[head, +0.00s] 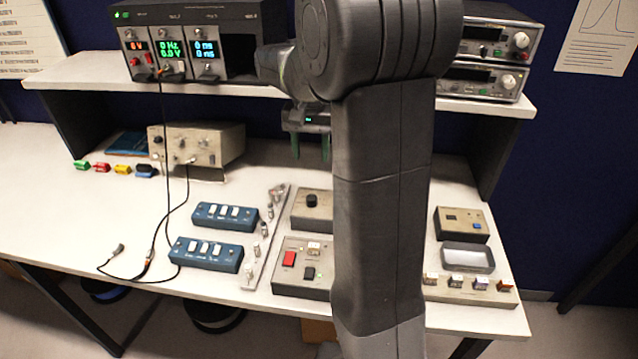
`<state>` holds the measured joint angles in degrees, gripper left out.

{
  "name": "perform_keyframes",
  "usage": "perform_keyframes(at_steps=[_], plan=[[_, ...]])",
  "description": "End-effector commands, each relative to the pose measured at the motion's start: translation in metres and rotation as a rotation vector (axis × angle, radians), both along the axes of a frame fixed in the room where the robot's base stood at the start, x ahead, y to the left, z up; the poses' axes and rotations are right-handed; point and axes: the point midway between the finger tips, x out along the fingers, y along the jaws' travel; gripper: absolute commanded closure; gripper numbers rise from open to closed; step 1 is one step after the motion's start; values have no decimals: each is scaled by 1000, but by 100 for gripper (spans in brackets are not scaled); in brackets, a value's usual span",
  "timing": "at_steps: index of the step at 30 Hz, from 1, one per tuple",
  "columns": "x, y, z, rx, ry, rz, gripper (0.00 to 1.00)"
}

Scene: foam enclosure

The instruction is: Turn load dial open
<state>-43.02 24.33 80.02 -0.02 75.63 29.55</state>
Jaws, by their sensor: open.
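My gripper (311,150) hangs below the shelf with its two green fingers pointing down, apart and empty. It is above and behind a beige box (304,222) with a black round knob (312,200) on its top, with clear space between them. This knob may be the load dial; no label is readable. My arm hides the right part of this box and much of the bench to its right. The knob's setting is too small to tell.
A box with a red switch (289,258) stands in front. Blue switch boxes (226,216) and a strip of small fittings (264,240) lie left. A beige instrument (205,145) stands behind left. The shelf (230,88) carries instruments. The left bench is partly clear, with loose cables.

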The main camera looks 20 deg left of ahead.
Motion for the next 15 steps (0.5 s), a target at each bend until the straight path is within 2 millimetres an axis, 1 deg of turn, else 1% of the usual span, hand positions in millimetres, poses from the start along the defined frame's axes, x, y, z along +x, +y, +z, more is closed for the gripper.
perform_keyframes(at_steps=[5, 15], plan=[[0, 0, -21, -3, 3, 0, 52], [-1, -1, -92, -4, 5, 0, 52]])
